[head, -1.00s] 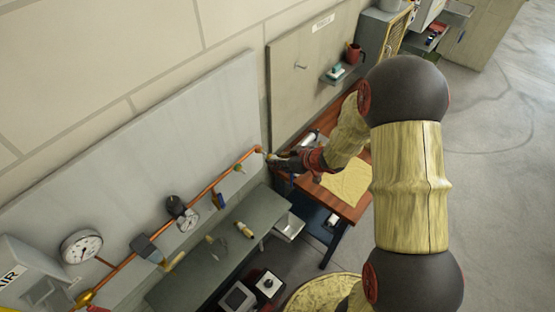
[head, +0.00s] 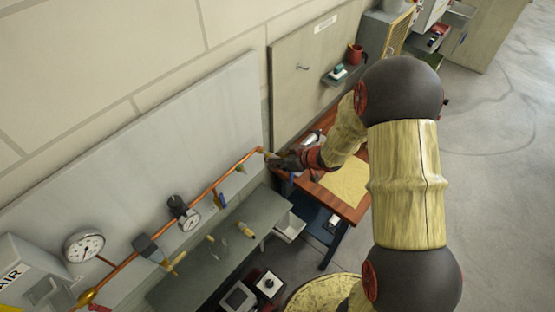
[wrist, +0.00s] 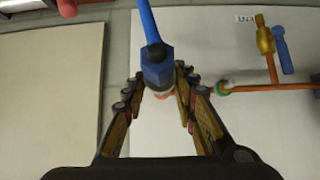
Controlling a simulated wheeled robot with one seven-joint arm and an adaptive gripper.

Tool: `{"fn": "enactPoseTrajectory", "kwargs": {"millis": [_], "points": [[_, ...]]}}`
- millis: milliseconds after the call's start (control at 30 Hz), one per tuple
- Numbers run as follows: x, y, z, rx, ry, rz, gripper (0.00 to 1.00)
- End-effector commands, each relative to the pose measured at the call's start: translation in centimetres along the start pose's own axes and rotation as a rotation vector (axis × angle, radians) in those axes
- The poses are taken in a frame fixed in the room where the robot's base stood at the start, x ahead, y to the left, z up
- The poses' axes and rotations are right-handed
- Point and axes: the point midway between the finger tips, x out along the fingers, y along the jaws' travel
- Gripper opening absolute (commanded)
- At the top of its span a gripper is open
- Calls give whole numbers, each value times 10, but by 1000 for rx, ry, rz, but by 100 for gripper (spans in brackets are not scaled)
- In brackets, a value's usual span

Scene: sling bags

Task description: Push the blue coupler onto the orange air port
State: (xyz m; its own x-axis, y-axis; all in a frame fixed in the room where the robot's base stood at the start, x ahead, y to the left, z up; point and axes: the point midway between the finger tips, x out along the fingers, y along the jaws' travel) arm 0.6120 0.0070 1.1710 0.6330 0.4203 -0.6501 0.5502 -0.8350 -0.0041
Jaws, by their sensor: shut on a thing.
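In the wrist view the blue coupler (wrist: 157,66) sits between the fingertips of my gripper (wrist: 158,78), which is shut on it. A blue hose runs up from the coupler. A whitish and orange round part (wrist: 162,91) shows just beyond the coupler's lower end. It may be the orange air port; whether the two touch cannot be told. In the head view my gripper (head: 274,161) is at the right end of the copper pipe (head: 215,185), and the coupler is too small to make out there.
In the head view a grey shelf (head: 205,262) lies below the pipe, and a wooden table (head: 347,210) stands right of my gripper.

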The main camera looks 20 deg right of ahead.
Motion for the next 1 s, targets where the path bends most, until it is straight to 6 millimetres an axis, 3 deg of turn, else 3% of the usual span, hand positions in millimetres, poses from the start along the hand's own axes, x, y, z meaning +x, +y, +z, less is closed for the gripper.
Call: {"fn": "enactPoseTrajectory", "kwargs": {"millis": [767,800,1000], "points": [[13,0,-12,-1,1,0,0],[14,0,-12,0,1,0,28],[14,0,-12,0,0,0,40]]}}
